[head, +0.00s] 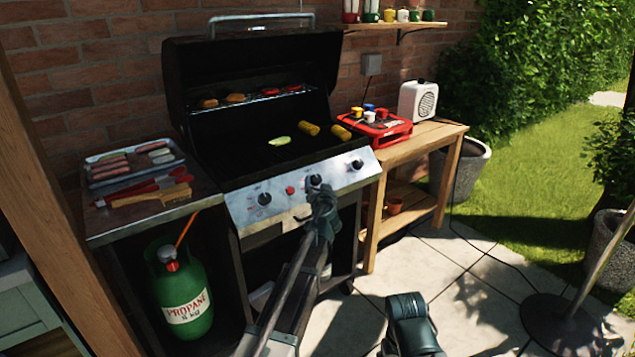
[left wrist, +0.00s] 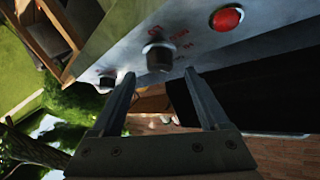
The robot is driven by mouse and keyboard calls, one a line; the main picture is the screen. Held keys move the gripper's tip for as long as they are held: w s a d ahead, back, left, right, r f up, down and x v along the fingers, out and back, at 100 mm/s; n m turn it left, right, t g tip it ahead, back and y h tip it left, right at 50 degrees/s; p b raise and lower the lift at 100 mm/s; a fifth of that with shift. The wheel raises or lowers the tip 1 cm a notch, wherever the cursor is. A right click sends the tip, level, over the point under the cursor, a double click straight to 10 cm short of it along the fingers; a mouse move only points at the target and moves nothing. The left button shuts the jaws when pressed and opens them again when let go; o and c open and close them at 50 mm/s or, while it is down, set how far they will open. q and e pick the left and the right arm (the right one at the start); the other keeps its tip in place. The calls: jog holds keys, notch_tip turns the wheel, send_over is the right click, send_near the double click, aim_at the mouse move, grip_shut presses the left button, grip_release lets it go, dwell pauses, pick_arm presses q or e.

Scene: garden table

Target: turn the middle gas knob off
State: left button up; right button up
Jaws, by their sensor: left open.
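The middle gas knob (head: 315,181) is a dark round knob on the grill's silver front panel (head: 338,174). In the left wrist view the middle knob (left wrist: 157,55) stands out from the panel just ahead of the fingertips, in line with the gap. My left gripper (head: 322,203) is at the panel, at this knob. The left wrist view shows its two fingers (left wrist: 160,74) apart with nothing held. Contact with the knob cannot be told. The knob's pointer mark is too small to read.
A left knob (head: 264,198), red button (head: 290,190) and right knob (head: 357,165) share the panel. Food lies on the grill under the raised lid (head: 250,55). A side shelf holds a food tray (head: 133,163); a wooden table (head: 425,134) stands right. My right arm shows at the bottom.

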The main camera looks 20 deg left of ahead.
aim_at(317, 180)
pick_arm(q)
jog(key=p+v, duration=0.1)
jog(key=v, duration=0.9)
jog(key=b+x, duration=0.1)
jog(key=x, duration=1.2)
jog(key=shift+w+a+f+b, duration=0.1)
jog(key=shift+w+a+b, duration=0.05)
jog(key=shift+w+b, duration=0.2)
